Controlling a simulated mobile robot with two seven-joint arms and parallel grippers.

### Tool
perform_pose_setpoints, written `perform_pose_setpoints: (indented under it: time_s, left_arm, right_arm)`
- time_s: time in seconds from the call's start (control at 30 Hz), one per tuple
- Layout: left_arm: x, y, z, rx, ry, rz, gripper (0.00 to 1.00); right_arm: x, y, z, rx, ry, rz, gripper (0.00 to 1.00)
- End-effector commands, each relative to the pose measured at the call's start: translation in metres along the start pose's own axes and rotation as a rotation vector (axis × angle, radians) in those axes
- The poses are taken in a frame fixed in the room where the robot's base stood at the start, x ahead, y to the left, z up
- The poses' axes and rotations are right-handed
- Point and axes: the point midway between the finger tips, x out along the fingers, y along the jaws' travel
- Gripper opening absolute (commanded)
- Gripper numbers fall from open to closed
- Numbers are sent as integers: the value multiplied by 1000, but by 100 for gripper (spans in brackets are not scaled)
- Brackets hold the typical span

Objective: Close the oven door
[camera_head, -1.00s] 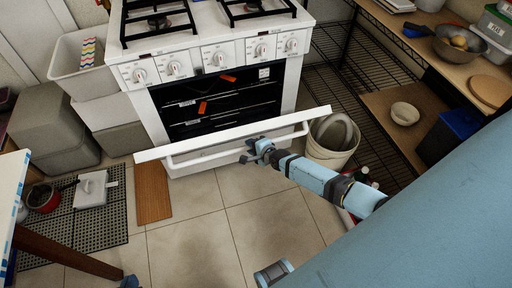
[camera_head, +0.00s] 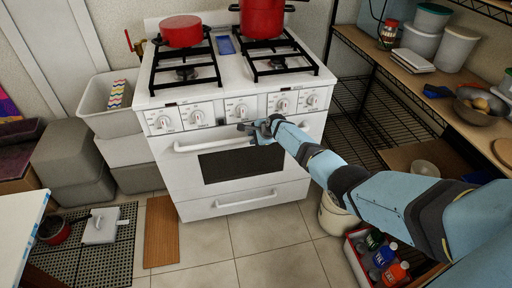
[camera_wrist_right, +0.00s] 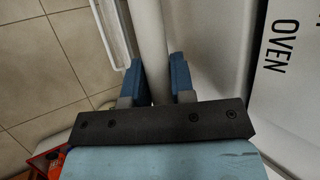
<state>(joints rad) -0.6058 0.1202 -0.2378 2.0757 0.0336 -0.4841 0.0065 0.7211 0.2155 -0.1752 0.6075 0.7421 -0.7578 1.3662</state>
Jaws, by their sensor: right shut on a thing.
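The white oven (camera_head: 238,110) stands against the wall, its front upright. Its door (camera_head: 204,178) looks flush with the front in the head view, with a dark window in it; I cannot tell if a thin gap remains. The door handle (camera_head: 196,146) is a white bar along the door's top. My right gripper (camera_head: 260,130) is at the right part of this handle. In the right wrist view, its two blue fingers (camera_wrist_right: 160,82) are shut around the white handle bar (camera_wrist_right: 149,40). My left gripper is not seen.
Red pots (camera_head: 182,31) stand on the stove top. A white bucket (camera_head: 337,216) and a crate of bottles (camera_head: 382,258) stand on the floor at right, below my right arm. A brown board (camera_head: 161,232) lies on the floor at left. The tiles in front are clear.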

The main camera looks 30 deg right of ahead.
Motion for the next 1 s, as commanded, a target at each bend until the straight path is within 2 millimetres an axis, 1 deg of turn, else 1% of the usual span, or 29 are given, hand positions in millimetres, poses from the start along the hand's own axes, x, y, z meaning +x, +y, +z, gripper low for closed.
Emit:
perform_pose_setpoints:
  time_s: [0.13, 0.5, 0.53, 0.63, 0.9, 1.0]
  left_arm:
    - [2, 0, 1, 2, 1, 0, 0]
    - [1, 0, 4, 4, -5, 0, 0]
    - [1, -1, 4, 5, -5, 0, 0]
    - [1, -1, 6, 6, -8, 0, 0]
    - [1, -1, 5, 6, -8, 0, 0]
    - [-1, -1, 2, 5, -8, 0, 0]
  right_arm:
    - [3, -3, -1, 1, 1, 1, 0]
    - [1, -8, -1, -2, 3, -8, 0]
    - [1, -8, -1, -3, 3, -9, 26]
    - [1, -8, -1, -2, 3, -9, 48]
    - [1, -7, -1, -2, 2, -7, 48]
    - [-3, -8, -1, -2, 2, -7, 48]
